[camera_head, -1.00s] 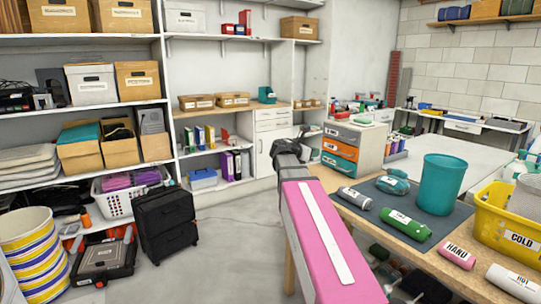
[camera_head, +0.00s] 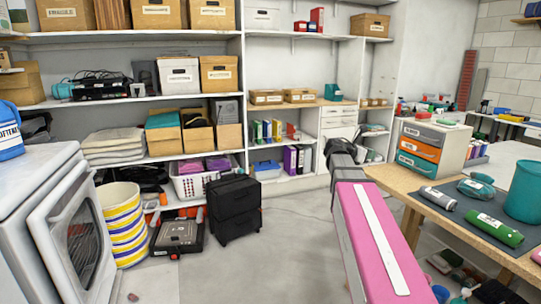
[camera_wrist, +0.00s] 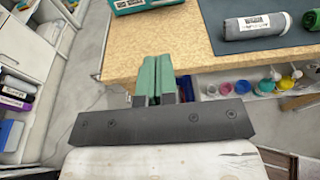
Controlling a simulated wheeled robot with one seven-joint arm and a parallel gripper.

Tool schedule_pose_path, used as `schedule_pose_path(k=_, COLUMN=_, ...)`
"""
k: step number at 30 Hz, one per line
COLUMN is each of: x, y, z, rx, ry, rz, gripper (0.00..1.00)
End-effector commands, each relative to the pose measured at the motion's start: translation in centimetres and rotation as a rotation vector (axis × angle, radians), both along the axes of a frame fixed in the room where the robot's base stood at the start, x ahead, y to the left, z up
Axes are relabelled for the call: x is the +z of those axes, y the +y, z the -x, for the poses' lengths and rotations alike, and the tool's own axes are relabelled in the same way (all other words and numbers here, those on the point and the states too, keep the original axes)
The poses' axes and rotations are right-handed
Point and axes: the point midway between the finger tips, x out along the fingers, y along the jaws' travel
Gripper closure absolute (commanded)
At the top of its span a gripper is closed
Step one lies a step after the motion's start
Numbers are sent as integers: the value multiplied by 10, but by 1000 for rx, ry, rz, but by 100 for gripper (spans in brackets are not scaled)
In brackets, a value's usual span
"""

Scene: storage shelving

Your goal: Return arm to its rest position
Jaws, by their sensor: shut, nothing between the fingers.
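My arm, with a pink link and a white stripe, stretches forward in the head view, to the left of the wooden table (camera_head: 395,180). Its dark far end shows beside the table's left edge. In the wrist view, my gripper (camera_wrist: 153,68) has its two green fingers pressed together with nothing between them. The fingers point toward the edge of the wooden table (camera_wrist: 190,48), and overlap it in the picture. I cannot tell the exact gap between them and the table.
On the table are a drawer unit (camera_head: 432,148), a grey rolled item (camera_head: 439,199), a green rolled item (camera_head: 495,229) and a teal bin (camera_head: 525,190). Shelves (camera_head: 150,157) line the back. A black case (camera_head: 234,208) stands on the floor, with clear floor (camera_head: 285,250) right of it.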

Motion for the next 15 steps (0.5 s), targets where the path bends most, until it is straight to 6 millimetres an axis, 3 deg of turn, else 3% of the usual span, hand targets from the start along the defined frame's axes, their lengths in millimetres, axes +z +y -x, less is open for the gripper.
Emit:
schedule_pose_path(k=2, x=0, y=0, z=0, rx=0, ry=0, rz=0, gripper=100)
schedule_pose_path(k=8, x=-28, y=6, z=5, rx=-14, ry=-62, rz=-97, gripper=100)
schedule_pose_path(k=15, x=-72, y=18, z=14, rx=-56, ry=-166, rz=-258, gripper=100)
